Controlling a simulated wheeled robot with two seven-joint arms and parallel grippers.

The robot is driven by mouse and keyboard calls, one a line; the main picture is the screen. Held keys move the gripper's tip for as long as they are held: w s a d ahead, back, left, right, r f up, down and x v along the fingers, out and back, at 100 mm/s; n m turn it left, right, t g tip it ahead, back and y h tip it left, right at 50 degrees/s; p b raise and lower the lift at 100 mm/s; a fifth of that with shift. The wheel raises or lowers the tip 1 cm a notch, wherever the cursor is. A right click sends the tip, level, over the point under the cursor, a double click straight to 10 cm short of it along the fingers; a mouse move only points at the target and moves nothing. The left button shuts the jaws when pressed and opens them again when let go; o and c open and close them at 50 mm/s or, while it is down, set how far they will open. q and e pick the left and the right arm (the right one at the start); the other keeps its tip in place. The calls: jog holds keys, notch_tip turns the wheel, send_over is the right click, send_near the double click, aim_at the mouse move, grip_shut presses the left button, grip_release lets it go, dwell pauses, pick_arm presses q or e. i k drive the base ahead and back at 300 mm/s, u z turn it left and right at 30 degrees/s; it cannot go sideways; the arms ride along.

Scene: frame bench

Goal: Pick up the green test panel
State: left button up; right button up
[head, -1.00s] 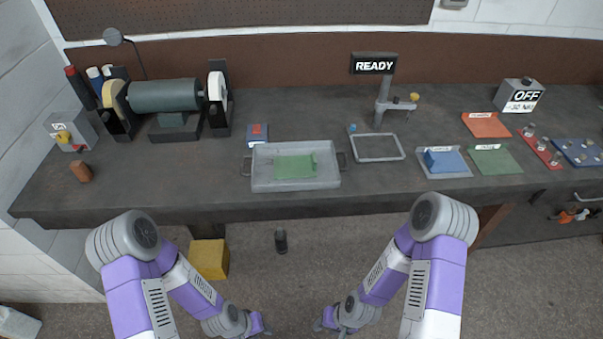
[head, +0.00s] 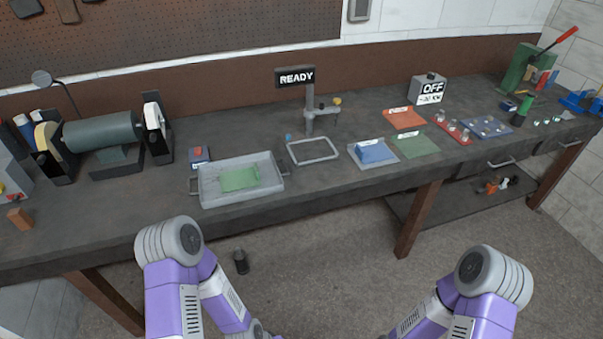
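A flat green panel (head: 240,178) lies inside a shallow grey tray (head: 210,199) with a handle at each end, on the left-middle part of the bench. A second flat green piece (head: 417,147), with a small white label at its back edge, lies on the bench right of the middle. My two arms come up at the bottom of the head view, in front of the bench. Both grippers are below the picture's lower edge, so their state is hidden.
The bench (head: 130,211) also holds a grinder (head: 103,132), a small stand with a READY sign (head: 296,77), an empty grey frame (head: 312,151), a blue piece on a pale mat (head: 375,151), an orange mat (head: 404,118) and an OFF box (head: 428,90). A dark cylinder (head: 240,262) stands on the floor.

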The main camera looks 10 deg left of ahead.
aim_at(239, 180)
jog(key=z, duration=0.9)
jog(key=i, duration=1.4)
jog(key=u, duration=2.45)
